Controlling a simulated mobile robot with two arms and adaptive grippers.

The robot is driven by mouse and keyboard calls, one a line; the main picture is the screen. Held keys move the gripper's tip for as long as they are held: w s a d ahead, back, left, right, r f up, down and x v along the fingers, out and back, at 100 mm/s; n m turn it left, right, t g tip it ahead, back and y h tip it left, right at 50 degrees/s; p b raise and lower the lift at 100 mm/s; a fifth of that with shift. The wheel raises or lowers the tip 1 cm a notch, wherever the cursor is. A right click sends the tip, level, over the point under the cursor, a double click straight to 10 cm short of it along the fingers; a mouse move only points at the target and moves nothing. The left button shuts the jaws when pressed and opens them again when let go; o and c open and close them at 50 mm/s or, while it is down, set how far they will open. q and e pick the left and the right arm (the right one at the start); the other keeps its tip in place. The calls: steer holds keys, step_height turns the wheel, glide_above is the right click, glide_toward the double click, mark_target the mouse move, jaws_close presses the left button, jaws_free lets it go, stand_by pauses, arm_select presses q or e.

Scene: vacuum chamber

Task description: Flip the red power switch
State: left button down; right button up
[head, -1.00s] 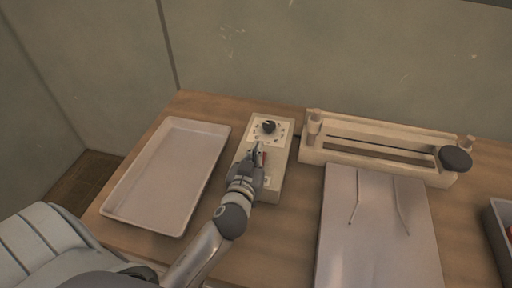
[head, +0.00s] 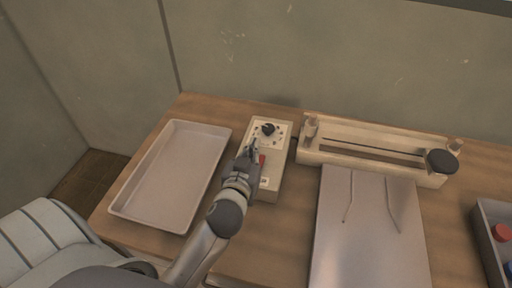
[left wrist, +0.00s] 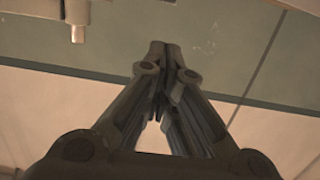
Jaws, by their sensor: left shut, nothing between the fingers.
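The red power switch (head: 262,159) sits on the top face of a cream control box (head: 272,183), below a black dial (head: 268,129). My left gripper (head: 253,147) is over the left side of the box, just left of the switch, and partly covers the panel. Whether it touches the switch or box cannot be told. In the left wrist view the left gripper (left wrist: 158,46) is shut with its fingertips together and nothing between them. The switch does not show in that view. My right gripper is not in view.
A white tray (head: 128,205) lies left of the box. A cream frame with a black knob (head: 441,161) stands at the back right. A grey plate (head: 372,240) with two thin rods lies in front of it. A grey bin (head: 484,220) is at the right edge.

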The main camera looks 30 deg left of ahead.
arm_select(q)
steer(key=s, duration=0.1)
steer(key=s+r, duration=0.1)
steer(key=s, duration=0.1)
steer(key=s+d+r+b, duration=0.1)
steer(key=s, duration=0.1)
steer(key=shift+d+r, duration=0.1)
steer(key=shift+r, duration=0.1)
stand_by(0.4)
